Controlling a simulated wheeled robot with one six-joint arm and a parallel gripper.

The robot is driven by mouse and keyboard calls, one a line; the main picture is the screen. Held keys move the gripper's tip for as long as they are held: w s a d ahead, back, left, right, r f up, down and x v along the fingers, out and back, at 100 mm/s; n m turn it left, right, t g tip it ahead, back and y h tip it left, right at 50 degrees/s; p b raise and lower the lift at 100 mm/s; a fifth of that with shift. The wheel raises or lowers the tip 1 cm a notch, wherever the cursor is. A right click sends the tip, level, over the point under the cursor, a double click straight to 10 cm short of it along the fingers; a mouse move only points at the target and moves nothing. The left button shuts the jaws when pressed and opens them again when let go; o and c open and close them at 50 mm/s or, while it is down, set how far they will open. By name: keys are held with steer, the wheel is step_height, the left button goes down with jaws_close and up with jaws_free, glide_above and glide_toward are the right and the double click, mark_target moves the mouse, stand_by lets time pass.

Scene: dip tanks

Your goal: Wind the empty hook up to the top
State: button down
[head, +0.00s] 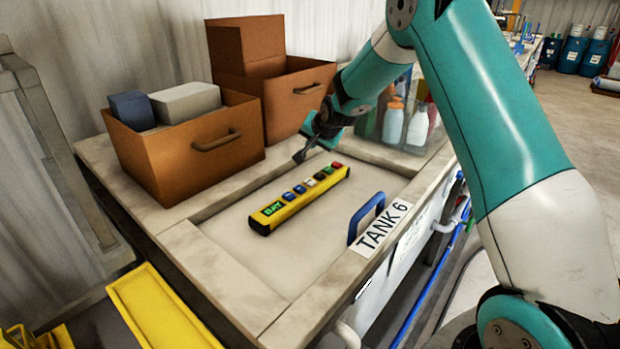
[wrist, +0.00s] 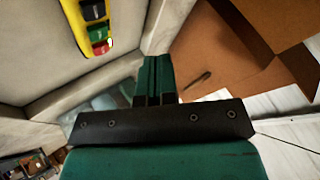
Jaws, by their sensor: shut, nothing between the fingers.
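A yellow control pendant (head: 300,200) with a row of coloured buttons and a green label reading "BAY" lies on the lid of tank 6 (head: 225,240). In the wrist view the fingers (wrist: 155,72) are together, and the pendant (wrist: 85,32) shows at top left with dark, green and red buttons. A small bright spot sits beside its red button. The hook is not in view.
A blue handle (head: 367,217) stands on the lid by the "TANK 6" label (head: 382,229). Bottles (head: 393,122) stand behind my gripper. A yellow tray (head: 160,310) is at front left. The lid around the pendant is clear.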

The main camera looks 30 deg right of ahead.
steer(key=shift+f, duration=0.1)
steer(key=b, duration=0.4)
glide_above(312, 181)
step_height(312, 181, down, 8)
steer(key=shift+r, duration=0.15)
steer(key=shift+f+b, duration=0.5)
steer(key=shift+b, duration=0.1)
steer(key=shift+f, duration=0.1)
stand_by(1.4)
steer(key=shift+f+b, duration=0.3)
steer(key=shift+b, duration=0.15)
